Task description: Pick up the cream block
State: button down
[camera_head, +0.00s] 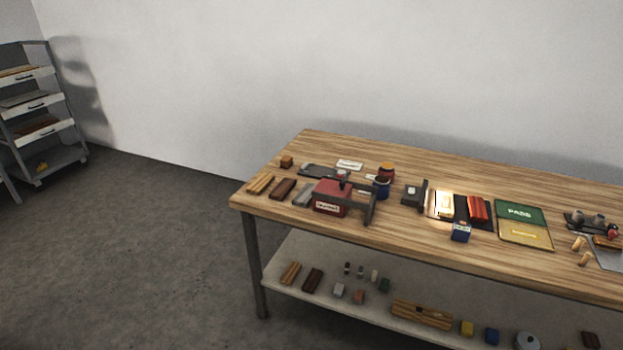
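A bright cream block (445,203) appears to lie on a dark tray on the wooden workbench (400,240), right of centre. Strong light on it washes out its edges. A dark piece and several red-orange pieces (478,207) are beside it on the right. A smaller pale, cream-grey block (375,276) stands on the lower shelf; I cannot tell which of the two is the cream block meant. My gripper is not in view.
A green-and-yellow PASS board (522,213) lies to the right. A drawer rack (38,110) stands far left. The floor (120,240) between is clear.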

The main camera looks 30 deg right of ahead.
aim_at(445, 205)
jog(key=z, duration=1.05)
jog(key=i, duration=1.05)
jog(key=u, duration=0.5)
jog(key=k, duration=0.15)
jog(key=z, duration=1.65)
